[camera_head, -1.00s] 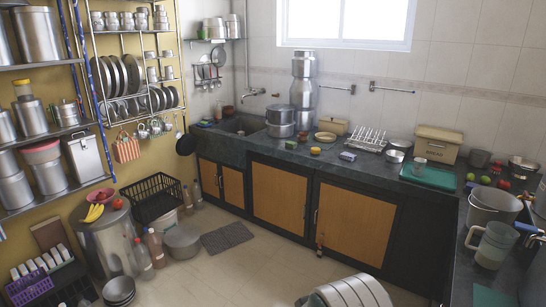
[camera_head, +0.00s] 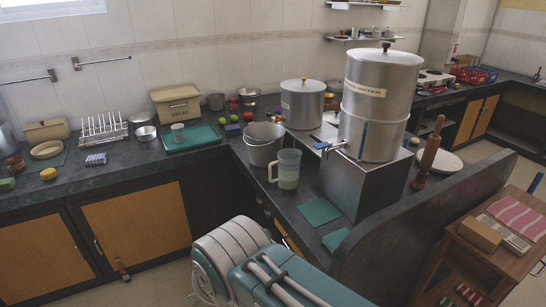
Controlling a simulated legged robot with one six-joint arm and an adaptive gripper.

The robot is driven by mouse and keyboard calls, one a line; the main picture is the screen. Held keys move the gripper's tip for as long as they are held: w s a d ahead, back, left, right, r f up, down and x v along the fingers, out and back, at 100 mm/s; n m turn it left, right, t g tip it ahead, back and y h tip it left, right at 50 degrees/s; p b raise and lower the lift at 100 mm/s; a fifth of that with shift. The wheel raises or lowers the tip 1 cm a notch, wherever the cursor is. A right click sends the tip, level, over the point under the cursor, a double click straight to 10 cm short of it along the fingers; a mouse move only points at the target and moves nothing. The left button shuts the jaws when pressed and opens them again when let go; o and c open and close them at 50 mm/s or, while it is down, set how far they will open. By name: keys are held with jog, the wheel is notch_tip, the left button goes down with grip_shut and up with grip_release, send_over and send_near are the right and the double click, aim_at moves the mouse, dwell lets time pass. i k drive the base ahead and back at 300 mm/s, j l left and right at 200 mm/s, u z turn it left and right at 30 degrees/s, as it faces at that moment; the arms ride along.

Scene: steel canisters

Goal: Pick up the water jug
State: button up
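The water jug (camera_head: 288,170) is a translucent pale plastic jug with a handle on its left side. It stands upright on the dark stone counter. A steel bucket (camera_head: 262,145) stands just behind it to the left, and a large steel water dispenser (camera_head: 378,100) on a steel box stand (camera_head: 372,180) is to its right. The dispenser's small tap is close above the jug's right side. My gripper is not in view; only white and teal parts of my own body show at the bottom, in front of the counter.
A lidded steel pot (camera_head: 302,104) stands behind the jug. Teal mats (camera_head: 320,211) lie on the counter in front of the stand. A raised dark ledge (camera_head: 420,225) borders the counter on the right, with a wooden trolley (camera_head: 490,240) beyond it.

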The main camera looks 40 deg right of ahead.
aim_at(284, 171)
jog(key=i+j+z, duration=0.15)
jog(key=z, duration=0.35)
jog(key=i+j+z, duration=0.25)
jog(key=z, duration=0.25)
jog(key=i+j+z, duration=0.2)
jog(key=j+z, duration=0.25)
jog(key=i+j+z, duration=0.2)
jog(key=i, duration=0.4)
